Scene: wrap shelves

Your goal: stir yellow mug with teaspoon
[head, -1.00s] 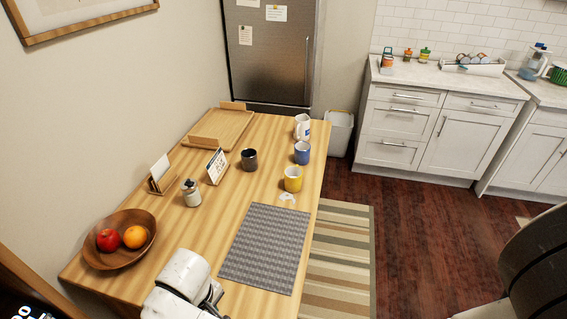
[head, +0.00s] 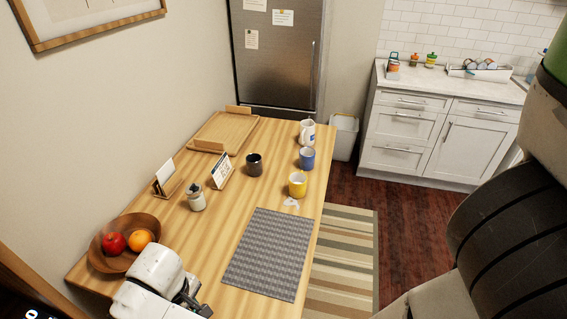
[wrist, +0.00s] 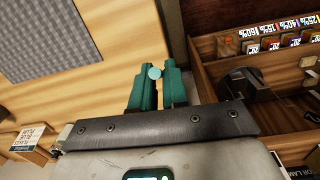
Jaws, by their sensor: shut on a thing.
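The yellow mug (head: 297,188) stands upright on the wooden table near its right edge, just past the grey woven mat, with a small white tag-like thing beside its base. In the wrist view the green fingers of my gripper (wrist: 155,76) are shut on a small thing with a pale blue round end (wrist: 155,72). It may be the teaspoon seen end-on; its bowl and the rest of it are hidden. In the head view my white arm is at the bottom, nearer than the mat and well short of the mug; the fingertips are not clear there.
A blue mug (head: 307,157), a white mug (head: 307,132) and a dark cup (head: 254,164) stand beyond the yellow mug. A jar (head: 196,198), a small calendar (head: 221,171) and a fruit bowl (head: 97,248) are at left. The grey mat (head: 268,253) is bare.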

